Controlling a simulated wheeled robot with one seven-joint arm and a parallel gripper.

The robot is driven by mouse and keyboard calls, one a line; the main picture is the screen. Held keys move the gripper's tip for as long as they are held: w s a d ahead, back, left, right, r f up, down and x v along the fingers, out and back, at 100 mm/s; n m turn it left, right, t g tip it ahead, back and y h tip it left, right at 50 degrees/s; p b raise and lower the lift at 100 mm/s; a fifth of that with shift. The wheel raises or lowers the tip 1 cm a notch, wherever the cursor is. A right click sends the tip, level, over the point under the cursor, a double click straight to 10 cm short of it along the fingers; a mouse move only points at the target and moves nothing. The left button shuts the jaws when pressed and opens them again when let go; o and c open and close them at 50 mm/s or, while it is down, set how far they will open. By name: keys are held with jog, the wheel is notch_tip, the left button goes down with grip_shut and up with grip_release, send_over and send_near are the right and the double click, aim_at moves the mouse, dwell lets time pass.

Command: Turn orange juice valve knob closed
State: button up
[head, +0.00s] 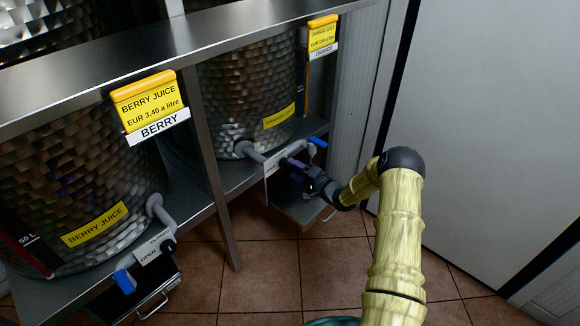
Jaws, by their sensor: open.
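The orange juice tank (245,95) is a textured metal drum on the right of the rack, with a yellow label low on its side. A grey pipe (250,153) leads from it to the valve, beside a small white plate (271,166). A blue knob end (318,142) shows at the upper right of this valve. My gripper (297,170) is dark and open, close by the valve, just below and left of the blue end. Its fingers and part of the valve overlap in shadow, so I cannot tell whether they touch.
The berry juice tank (75,180) stands at left with its own blue valve end (125,281) and open/closed plate (155,247). A metal rack post (213,170) stands between the tanks. A drip tray (303,206) sits below my gripper. A pale panel (480,130) rises at right.

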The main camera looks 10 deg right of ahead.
jog(key=p+v, duration=0.2)
jog(key=v, duration=1.2)
